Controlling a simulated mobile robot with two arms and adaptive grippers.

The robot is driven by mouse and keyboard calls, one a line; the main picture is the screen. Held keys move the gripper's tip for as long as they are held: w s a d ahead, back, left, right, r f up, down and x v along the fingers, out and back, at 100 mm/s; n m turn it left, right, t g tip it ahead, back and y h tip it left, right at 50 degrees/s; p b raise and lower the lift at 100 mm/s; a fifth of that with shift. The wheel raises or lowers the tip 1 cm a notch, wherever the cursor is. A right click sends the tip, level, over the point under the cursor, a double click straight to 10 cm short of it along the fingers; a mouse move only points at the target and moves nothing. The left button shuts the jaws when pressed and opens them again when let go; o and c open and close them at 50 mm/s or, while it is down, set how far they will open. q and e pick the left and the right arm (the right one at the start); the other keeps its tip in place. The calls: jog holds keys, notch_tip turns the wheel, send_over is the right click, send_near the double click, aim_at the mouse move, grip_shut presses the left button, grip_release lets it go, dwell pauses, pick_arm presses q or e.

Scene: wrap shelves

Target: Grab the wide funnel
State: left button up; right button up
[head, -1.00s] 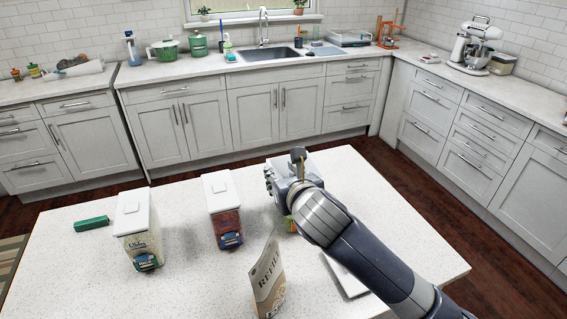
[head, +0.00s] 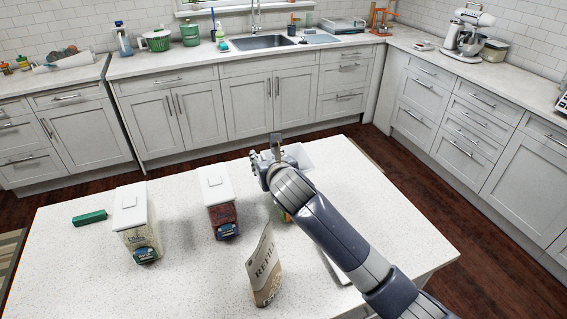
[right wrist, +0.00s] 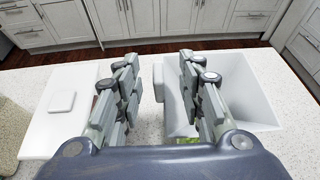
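The wide funnel, a white square hopper (right wrist: 250,85), shows at the right of the right wrist view. In the head view its pale rim (head: 301,156) is partly hidden behind my right gripper (head: 264,163). In the right wrist view my right gripper (right wrist: 160,90) is open, its two fingers apart. A small white tab on the funnel's left side shows between them. The right finger overlaps the funnel's opening and the left finger is outside it. I cannot tell whether either finger touches it. My left gripper is not in view.
Two white-lidded food containers (head: 137,235) (head: 221,215) stand left of my right arm. A paper refill pouch (head: 264,270) stands in front. A green box (head: 90,217) lies at the left. A flat white object (head: 335,268) is partly under my arm. The table's left front is clear.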

jog(key=shift+x, duration=0.95)
jog(key=shift+w+f, duration=0.15)
jog(key=shift+w, duration=0.05)
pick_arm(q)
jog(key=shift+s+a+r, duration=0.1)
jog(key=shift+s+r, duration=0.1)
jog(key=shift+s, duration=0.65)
pick_arm(e)
grip_shut()
